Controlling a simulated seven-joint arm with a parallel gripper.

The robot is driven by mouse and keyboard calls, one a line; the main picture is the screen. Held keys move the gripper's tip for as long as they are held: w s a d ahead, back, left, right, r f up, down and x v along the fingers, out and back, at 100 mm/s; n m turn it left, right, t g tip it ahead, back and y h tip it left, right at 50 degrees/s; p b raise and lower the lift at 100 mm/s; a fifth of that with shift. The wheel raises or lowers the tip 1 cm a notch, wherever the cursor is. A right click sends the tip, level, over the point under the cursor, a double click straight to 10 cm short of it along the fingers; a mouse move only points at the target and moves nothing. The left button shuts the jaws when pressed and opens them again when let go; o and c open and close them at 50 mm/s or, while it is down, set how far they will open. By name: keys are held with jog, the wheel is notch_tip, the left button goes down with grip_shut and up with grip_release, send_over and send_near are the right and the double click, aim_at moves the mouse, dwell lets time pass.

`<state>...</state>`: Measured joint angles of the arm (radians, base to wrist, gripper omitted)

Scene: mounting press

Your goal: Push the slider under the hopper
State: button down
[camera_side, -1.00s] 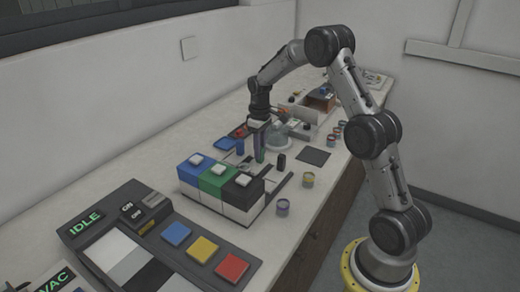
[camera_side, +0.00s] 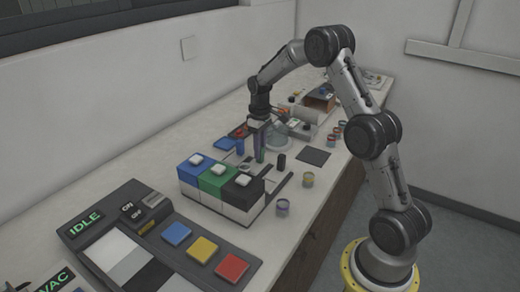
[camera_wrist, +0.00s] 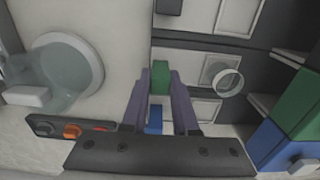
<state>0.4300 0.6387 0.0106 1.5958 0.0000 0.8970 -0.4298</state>
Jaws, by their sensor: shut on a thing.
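My gripper (camera_side: 259,148) is lowered over the bench behind the hopper block and is shut on a green upright handle. In the wrist view, the purple fingers of my gripper (camera_wrist: 160,82) stand on either side of this green slider handle (camera_wrist: 160,76). A blue handle (camera_side: 240,147) and a black handle (camera_side: 282,160) stand on either side of it. The blue handle also shows between the fingers in the wrist view (camera_wrist: 154,119). The green hopper (camera_side: 217,179) stands between a blue hopper (camera_side: 195,168) and a black hopper (camera_side: 243,187). The slider's base is partly hidden by my gripper.
A clear glass dome (camera_side: 277,138) stands behind my gripper. In the wrist view, a pale ring (camera_wrist: 228,82) lies between the green handle and the hoppers. A control panel (camera_side: 150,240) is in the foreground.

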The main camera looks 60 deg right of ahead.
dwell(0.3)
jog(key=a, duration=1.2)
jog(key=shift+r, duration=0.1)
jog(key=shift+a, duration=0.1)
jog(key=c, duration=0.8)
grip_release()
jog(key=shift+o, duration=0.6)
jog(key=shift+r, duration=0.2)
notch_tip(320, 180, up, 13)
jog(key=shift+r, duration=0.2)
